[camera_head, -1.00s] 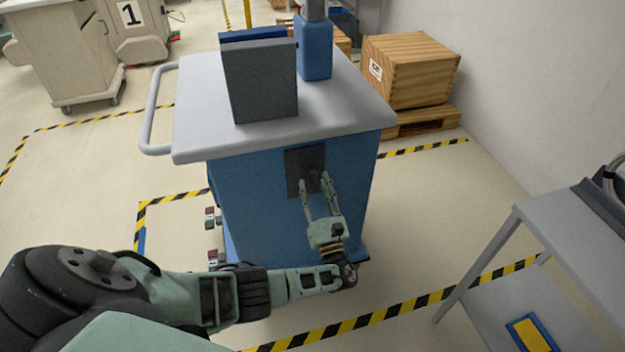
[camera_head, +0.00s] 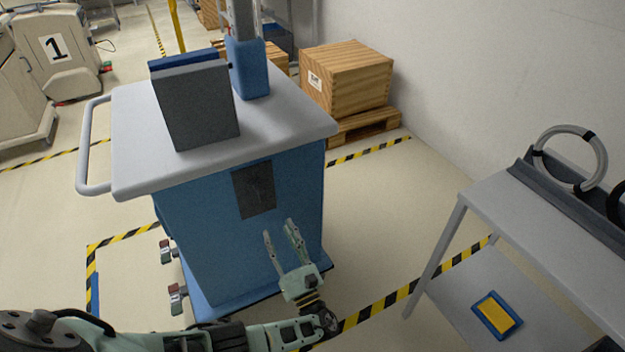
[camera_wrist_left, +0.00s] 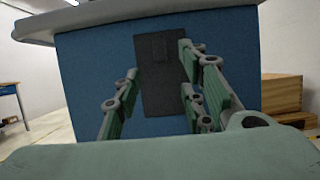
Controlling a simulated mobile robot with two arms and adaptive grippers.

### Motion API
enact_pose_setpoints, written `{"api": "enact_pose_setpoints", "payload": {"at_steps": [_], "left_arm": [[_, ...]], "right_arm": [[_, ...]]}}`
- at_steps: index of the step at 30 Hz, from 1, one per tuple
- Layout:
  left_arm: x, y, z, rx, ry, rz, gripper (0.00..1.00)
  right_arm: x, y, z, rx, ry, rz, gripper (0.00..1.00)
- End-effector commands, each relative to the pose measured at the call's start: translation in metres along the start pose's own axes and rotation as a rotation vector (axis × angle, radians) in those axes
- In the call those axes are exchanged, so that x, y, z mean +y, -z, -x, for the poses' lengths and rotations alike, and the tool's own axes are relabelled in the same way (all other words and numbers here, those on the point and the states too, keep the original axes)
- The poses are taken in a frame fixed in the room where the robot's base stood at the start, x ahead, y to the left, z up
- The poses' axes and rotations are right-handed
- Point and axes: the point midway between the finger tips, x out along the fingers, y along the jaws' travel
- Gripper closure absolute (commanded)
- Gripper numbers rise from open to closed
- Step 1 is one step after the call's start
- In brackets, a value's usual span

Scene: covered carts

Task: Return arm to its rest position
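My left gripper (camera_head: 283,243) is open and empty in the head view, in front of the blue side of the cart (camera_head: 290,185). It is below and to the right of the dark panel (camera_head: 254,190) on that side, apart from it. In the left wrist view the open fingers (camera_wrist_left: 155,92) point toward the dark panel (camera_wrist_left: 165,78), with nothing between them. My left arm (camera_head: 230,335) reaches in from the lower left. My right gripper is not in view.
The cart has a grey top with a grey box (camera_head: 197,105) and a side handle (camera_head: 92,150). A grey shelf table (camera_head: 530,215) stands at the right, with a blue and yellow item (camera_head: 496,315) on its lower shelf. A wooden crate (camera_head: 350,80) is behind. Open floor lies between.

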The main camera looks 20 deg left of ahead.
Motion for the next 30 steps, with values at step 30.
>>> {"api": "enact_pose_setpoints", "payload": {"at_steps": [30], "left_arm": [[0.269,0.281,0.398,1.368,-1.176,0.751,0.62]], "right_arm": [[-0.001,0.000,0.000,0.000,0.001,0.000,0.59]]}}
